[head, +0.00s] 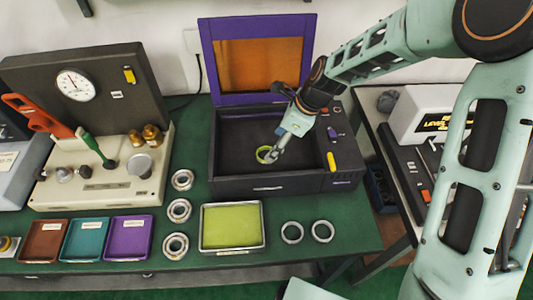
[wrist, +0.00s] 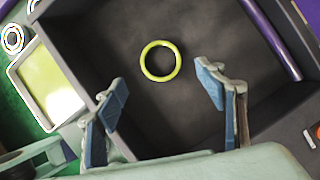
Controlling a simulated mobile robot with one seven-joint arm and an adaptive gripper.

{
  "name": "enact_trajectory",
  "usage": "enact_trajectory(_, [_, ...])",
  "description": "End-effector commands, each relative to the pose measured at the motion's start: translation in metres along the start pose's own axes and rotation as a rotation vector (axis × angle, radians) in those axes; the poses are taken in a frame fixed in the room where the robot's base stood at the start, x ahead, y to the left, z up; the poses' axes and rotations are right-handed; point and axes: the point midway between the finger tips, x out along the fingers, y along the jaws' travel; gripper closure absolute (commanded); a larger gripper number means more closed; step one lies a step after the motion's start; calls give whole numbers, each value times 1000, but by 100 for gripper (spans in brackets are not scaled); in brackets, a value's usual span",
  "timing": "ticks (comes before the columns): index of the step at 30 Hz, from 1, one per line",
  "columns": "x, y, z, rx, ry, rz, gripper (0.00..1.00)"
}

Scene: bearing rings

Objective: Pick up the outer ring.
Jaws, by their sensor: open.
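A yellow-green ring (head: 264,154), which looks like the outer ring, lies on the dark floor of an open box (head: 232,172). In the wrist view the ring (wrist: 144,66) lies flat, just beyond the fingertips and between their lines. My gripper (head: 275,152) is inside the box opening, right beside the ring in the head view. In the wrist view my gripper (wrist: 160,82) has its blue-padded fingers wide apart with nothing between them. The ring is apart from both fingers.
The box walls surround my gripper, with a raised purple lid (head: 260,16) behind. A yellow-green tray (head: 232,208), several bearings (head: 179,210) and two plain silver rings (head: 292,232) are on the green table. A press-like machine (head: 100,185) stands left.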

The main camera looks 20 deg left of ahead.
Motion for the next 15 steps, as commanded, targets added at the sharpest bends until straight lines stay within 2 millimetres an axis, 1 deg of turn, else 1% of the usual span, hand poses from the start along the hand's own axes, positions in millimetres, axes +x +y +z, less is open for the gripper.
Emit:
enact_trajectory(5, [10, 0, 1, -2, 0, 2, 36])
enact_trajectory(12, [39, -1, 3, -1, 1, 3, 36])
enact_trajectory(15, [49, -1, 2, -2, 1, 1, 36])
